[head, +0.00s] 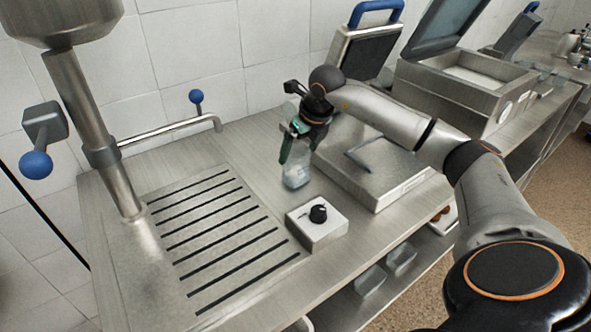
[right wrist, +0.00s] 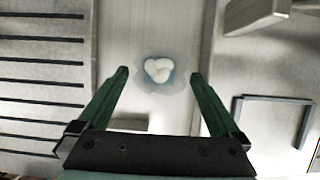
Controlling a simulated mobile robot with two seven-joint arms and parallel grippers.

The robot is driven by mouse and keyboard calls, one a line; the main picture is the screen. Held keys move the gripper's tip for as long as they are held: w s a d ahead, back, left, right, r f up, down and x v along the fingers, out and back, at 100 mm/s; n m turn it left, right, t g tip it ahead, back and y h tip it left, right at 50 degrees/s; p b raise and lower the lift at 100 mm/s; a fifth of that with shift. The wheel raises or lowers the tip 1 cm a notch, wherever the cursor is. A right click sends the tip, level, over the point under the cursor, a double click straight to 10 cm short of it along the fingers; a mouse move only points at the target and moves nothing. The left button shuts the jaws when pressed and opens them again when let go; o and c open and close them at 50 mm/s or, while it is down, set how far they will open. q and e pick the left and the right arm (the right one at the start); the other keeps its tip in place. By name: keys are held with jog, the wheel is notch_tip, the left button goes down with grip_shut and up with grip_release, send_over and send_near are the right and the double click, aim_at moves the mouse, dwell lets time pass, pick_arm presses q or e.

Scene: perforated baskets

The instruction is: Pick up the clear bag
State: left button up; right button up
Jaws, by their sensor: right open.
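The clear bag (head: 296,172) is a small see-through bag with a pale bluish tint, standing on the steel counter between the slotted drain area and a flat steel appliance. In the right wrist view the bag (right wrist: 160,72) shows from above, with several white rounded items inside. My right gripper (head: 291,150) points down at the bag from above, its green fingers open. In the right wrist view the fingertips (right wrist: 160,74) lie to the left and right of the bag, with a gap on each side. My left gripper is not in view.
A small box with a black knob (head: 316,230) stands just in front of the bag. The flat steel appliance (head: 375,165) with a handle is close on the right. The slotted drain area (head: 215,235) on the left is clear. A steel pipe (head: 170,132) runs behind.

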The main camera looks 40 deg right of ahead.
aim_at(296, 160)
jog(key=x, duration=0.6)
jog(key=shift+w+f+p, duration=0.15)
jog(key=shift+f+p, duration=0.15)
jog(key=shift+p, duration=0.05)
jog(key=c, duration=1)
jog(key=shift+r, duration=0.1)
jog(key=shift+c, duration=0.2)
